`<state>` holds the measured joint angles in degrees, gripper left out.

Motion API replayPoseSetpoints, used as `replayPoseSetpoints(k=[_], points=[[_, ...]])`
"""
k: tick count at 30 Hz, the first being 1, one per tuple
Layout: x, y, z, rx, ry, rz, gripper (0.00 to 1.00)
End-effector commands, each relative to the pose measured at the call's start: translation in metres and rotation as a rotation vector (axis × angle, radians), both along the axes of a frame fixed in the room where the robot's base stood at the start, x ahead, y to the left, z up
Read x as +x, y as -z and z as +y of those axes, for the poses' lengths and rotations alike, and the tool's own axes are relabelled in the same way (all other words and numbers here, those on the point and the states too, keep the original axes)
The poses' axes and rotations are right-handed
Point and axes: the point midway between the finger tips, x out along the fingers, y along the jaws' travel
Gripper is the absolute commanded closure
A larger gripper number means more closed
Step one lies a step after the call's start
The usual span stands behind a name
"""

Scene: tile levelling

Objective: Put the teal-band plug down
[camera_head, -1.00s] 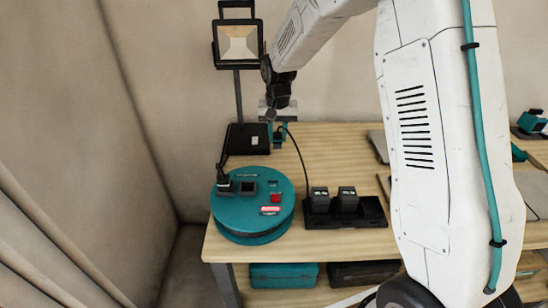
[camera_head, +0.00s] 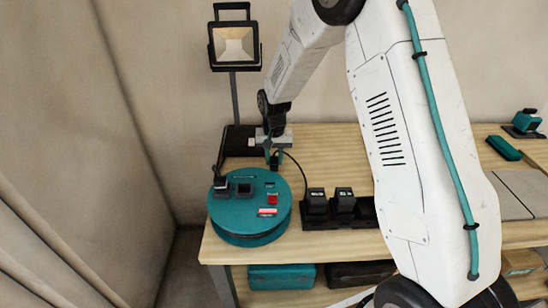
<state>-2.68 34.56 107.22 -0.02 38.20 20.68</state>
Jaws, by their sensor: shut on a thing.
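My gripper (camera_head: 274,161) is shut on the teal-band plug, just behind the teal cable reel (camera_head: 250,236). The plug is mostly hidden by the fingers and small in the view; its black cable (camera_head: 297,163) arcs right and down to the charger. The reel's top has a socket block (camera_head: 244,188), a red switch (camera_head: 272,199) and a red-lit label (camera_head: 267,211). Another black plug (camera_head: 220,183) sits at its left side. Whether the held plug touches anything cannot be told.
A work lamp (camera_head: 234,45) stands behind the reel. A black charger tray (camera_head: 331,222) with two batteries (camera_head: 344,200) sits to the right. Wooden table (camera_head: 325,142) shows free behind the charger. Teal tools lie far right. My arm covers the middle right.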

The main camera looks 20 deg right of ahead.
Motion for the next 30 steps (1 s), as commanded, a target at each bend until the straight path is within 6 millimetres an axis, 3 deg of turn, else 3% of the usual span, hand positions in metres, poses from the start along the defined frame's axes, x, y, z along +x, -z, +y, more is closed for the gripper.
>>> replayPoseSetpoints(k=[1, 3, 14, 30], points=[[0.0, 0.001, 0.0, 0.0, 0.0, 0.0, 0.68], [0.0, 0.001, 0.0, 0.0, 0.0, 0.0, 0.51], [0.0, -0.005, 0.0, 0.0, 0.0, -0.001, 0.51], [0.0, -0.106, 0.0, 0.0, 0.0, -0.002, 0.51]])
